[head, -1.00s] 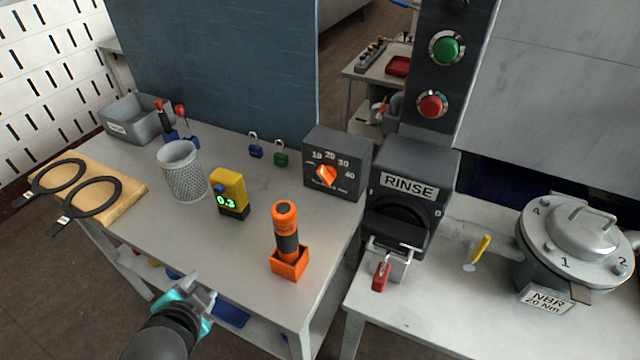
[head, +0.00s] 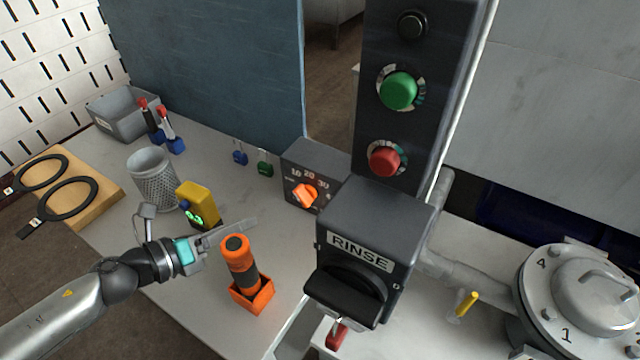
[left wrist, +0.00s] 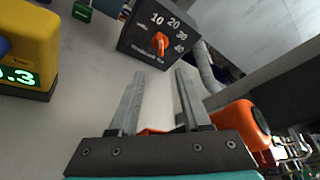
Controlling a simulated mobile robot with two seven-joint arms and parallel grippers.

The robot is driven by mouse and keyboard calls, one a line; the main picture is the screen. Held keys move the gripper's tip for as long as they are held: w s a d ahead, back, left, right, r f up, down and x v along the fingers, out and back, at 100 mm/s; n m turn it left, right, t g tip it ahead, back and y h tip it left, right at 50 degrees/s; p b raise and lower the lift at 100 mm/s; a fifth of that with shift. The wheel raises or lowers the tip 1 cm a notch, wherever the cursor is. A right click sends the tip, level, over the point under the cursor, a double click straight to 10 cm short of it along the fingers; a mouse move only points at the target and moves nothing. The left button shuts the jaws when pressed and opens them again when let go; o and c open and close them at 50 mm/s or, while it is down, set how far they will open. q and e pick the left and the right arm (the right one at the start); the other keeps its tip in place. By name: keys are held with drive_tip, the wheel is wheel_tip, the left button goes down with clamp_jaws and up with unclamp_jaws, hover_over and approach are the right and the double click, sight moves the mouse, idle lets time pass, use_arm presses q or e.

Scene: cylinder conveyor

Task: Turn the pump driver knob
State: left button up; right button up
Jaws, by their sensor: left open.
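The orange knob (head: 305,195) sits on the front of a dark box (head: 319,160) with a dial of white numbers, on the table behind the orange tool. The knob also shows in the left wrist view (left wrist: 160,44), ahead of my fingers, with its pointer near upright. My left gripper (head: 238,230) is open and empty, apart from the box and to its front left. In the left wrist view its two fingers (left wrist: 160,73) point toward the box. An orange and black cylindrical tool (head: 239,264) stands in an orange holder close beside the gripper. My right gripper is not in view.
A yellow meter (head: 197,204) stands just behind my left gripper, with a mesh cup (head: 153,182) farther left. The black RINSE unit (head: 372,225) stands right of the dial box. Small blue and green padlocks (head: 264,164) lie behind. The tabletop between gripper and box is clear.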

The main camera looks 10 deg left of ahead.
use_arm(q)
approach(299, 200)
drive_tip(key=x, duration=0.7)
drive_tip(key=shift+w+d+p, duration=0.15)
drive_tip(key=shift+w+p, duration=0.15)
drive_tip(key=shift+w, duration=0.05)
drive_tip(key=shift+x, duration=0.85)
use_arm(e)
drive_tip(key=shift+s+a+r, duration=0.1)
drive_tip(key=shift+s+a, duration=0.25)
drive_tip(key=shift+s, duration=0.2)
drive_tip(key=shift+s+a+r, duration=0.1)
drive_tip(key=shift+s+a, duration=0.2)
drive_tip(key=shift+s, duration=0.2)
use_arm(q)
drive_tip(key=shift+f, duration=0.1)
drive_tip(key=shift+c, duration=0.4)
clamp_jaws()
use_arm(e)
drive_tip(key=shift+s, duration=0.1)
